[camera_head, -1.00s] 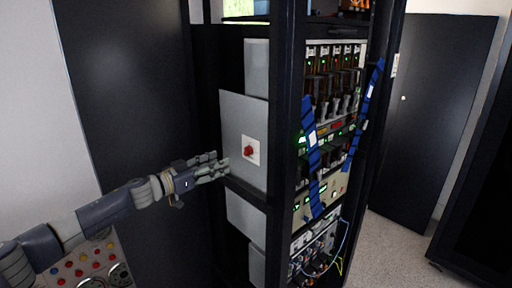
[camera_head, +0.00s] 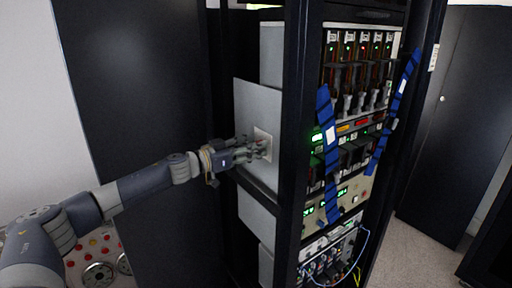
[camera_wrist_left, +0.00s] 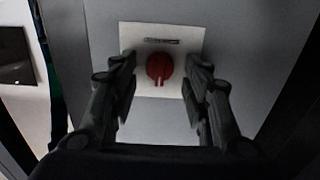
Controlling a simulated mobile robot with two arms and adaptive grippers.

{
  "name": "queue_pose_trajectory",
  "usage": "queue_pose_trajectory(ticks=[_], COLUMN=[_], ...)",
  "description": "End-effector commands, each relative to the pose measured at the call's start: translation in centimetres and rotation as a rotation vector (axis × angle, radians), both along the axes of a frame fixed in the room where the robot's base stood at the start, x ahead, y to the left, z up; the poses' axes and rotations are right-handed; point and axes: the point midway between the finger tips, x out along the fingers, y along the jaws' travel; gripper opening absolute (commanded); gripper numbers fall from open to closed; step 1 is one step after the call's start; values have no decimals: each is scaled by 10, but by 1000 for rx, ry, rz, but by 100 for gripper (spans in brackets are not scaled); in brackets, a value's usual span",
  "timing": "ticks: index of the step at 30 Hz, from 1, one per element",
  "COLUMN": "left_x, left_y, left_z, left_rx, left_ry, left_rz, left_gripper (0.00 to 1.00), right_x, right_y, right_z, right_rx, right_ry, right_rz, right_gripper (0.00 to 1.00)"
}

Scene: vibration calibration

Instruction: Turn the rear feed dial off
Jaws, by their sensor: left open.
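The rear feed dial is a red round knob (camera_wrist_left: 160,69) on a white square plate (camera_wrist_left: 142,38) with a dark label above it. The plate (camera_head: 262,136) sits on a grey panel (camera_head: 257,100) on the rack's side. My left gripper (camera_head: 262,149) is at the plate and hides most of the knob in the head view. In the left wrist view its two open fingers (camera_wrist_left: 160,72) stand on either side of the knob, with gaps to it. My right gripper is not in view.
The black rack's front post (camera_head: 298,120) stands just right of the panel. Blue straps (camera_head: 328,140) hang over equipment on the rack's front. A panel with red buttons (camera_head: 92,250) is low at the left. A dark cabinet (camera_head: 455,120) stands at the right.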

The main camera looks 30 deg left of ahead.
Motion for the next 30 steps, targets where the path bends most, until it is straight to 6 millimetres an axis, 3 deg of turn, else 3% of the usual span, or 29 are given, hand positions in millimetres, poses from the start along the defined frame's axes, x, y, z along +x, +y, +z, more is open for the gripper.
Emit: queue_pose_trajectory(ticks=[3,9,20,30], left_x=[0,0,0,0], left_y=[0,0,0,-1], left_z=[0,0,0,1], left_rx=[0,0,27,216], left_ry=[0,0,-11,-88], left_rz=[0,0,0,0], left_gripper=[44,1,1,1], right_x=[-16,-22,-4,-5], right_y=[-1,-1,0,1], right_z=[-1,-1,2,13], right_rx=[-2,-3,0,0], right_ry=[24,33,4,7], right_rz=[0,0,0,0], right_gripper=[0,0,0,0])
